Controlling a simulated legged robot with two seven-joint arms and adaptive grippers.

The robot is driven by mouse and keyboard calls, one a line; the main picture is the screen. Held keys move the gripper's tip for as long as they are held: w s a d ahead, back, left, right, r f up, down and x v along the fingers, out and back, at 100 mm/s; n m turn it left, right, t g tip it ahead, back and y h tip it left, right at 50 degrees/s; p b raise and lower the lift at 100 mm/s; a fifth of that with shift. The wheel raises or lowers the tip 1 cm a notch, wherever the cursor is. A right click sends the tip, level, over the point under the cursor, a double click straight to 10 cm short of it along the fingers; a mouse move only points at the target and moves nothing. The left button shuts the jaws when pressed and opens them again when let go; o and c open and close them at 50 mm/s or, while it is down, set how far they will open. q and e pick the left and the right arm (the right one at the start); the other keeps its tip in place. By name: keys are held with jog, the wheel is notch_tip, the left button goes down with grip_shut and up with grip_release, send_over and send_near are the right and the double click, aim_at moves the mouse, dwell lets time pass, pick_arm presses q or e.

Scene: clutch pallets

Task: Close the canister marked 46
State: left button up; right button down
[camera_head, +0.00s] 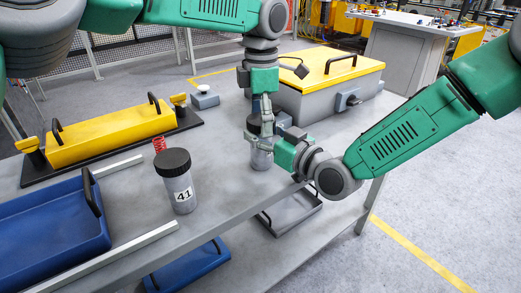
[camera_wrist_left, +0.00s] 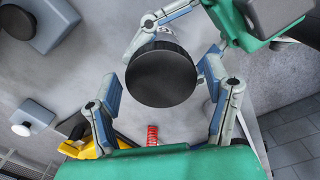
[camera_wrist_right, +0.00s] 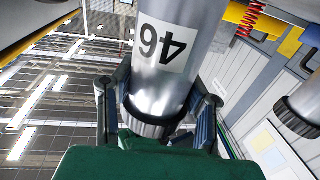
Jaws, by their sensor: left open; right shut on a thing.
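The canister marked 46 (camera_head: 262,158) stands upright on the grey table in the head view. Its label shows upside down on the canister (camera_wrist_right: 163,60) in the right wrist view. A black lid (camera_wrist_left: 162,78) sits on its top; I cannot tell how tightly. My right gripper (camera_head: 279,148) is shut on the canister's body from the right. My left gripper (camera_head: 262,112) points down from above. Its open fingers lie on either side of the lid in the left wrist view, with gaps visible. In the head view the arms partly hide the lid.
A canister marked 41 (camera_head: 180,192) with a black lid stands to the left. A red spring (camera_head: 160,146), yellow box (camera_head: 105,138), blue tray (camera_head: 50,235) and yellow-lidded grey case (camera_head: 325,98) are around. The table's front edge is close to the held canister.

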pick_arm(q)
jog(key=c, duration=1.2)
jog(key=m, duration=0.6)
jog(key=shift+w+m, duration=0.1)
jog(key=shift+m, duration=0.2)
jog(key=m, duration=1)
jog(key=shift+w+r, duration=0.1)
jog(key=m, duration=0.4)
jog(key=shift+m, duration=0.3)
jog(key=m, duration=1.9)
jog(key=shift+d+m, duration=0.1)
jog(key=shift+m, duration=0.2)
jog(key=m, duration=0.6)
jog(key=shift+m, duration=0.3)
jog(key=m, duration=0.6)
jog(key=o, duration=1.3)
jog(key=shift+d, duration=0.1)
jog(key=shift+s, duration=0.2)
